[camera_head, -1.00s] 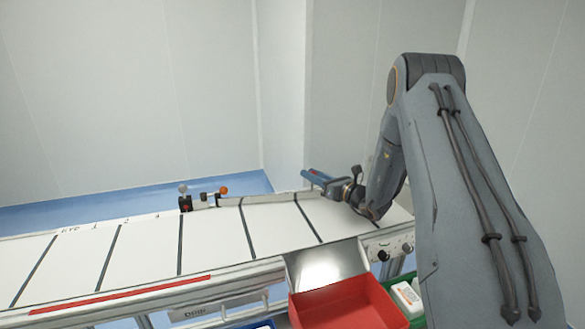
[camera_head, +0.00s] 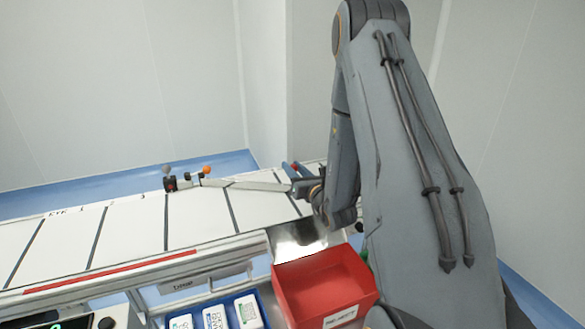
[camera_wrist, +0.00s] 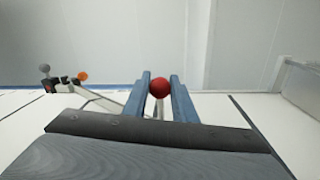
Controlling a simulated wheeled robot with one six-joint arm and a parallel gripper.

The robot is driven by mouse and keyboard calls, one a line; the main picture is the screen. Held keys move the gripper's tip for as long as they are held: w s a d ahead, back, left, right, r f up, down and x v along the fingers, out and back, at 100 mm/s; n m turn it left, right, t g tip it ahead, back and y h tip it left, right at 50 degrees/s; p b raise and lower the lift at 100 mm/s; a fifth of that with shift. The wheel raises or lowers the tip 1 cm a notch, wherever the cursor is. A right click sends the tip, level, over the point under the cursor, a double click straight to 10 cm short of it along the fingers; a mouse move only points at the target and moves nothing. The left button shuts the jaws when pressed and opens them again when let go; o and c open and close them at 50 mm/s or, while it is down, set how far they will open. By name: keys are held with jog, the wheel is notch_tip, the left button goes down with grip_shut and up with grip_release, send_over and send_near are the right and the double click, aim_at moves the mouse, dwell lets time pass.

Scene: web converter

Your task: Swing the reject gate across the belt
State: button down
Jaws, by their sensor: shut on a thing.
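The reject gate (camera_head: 255,186) is a thin pale bar. It runs from its pivot bracket (camera_head: 171,184) at the belt's far edge, slanting over the white belt (camera_head: 130,222) towards my gripper (camera_head: 293,170). In the wrist view, the bar (camera_wrist: 100,100) runs from the bracket at left to behind my fingers. My gripper (camera_wrist: 160,84) is shut on the gate's red knob (camera_wrist: 159,89), with one blue finger on each side of it. In the head view my arm hides the bar's far end.
A shiny metal chute (camera_head: 300,238) slopes from the belt's near side to a red bin (camera_head: 322,282). A blue bin (camera_head: 258,300) with white labelled packs stands left of it. The near rail (camera_head: 110,285) has a red strip. The belt left of the gate is clear.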

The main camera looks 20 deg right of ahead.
jog(key=c, duration=1.5)
grip_release()
jog(key=shift+o, duration=0.2)
jog(key=shift+s+d+b, duration=0.2)
jog(key=shift+s+b, duration=1)
jog(key=shift+s, duration=2.65)
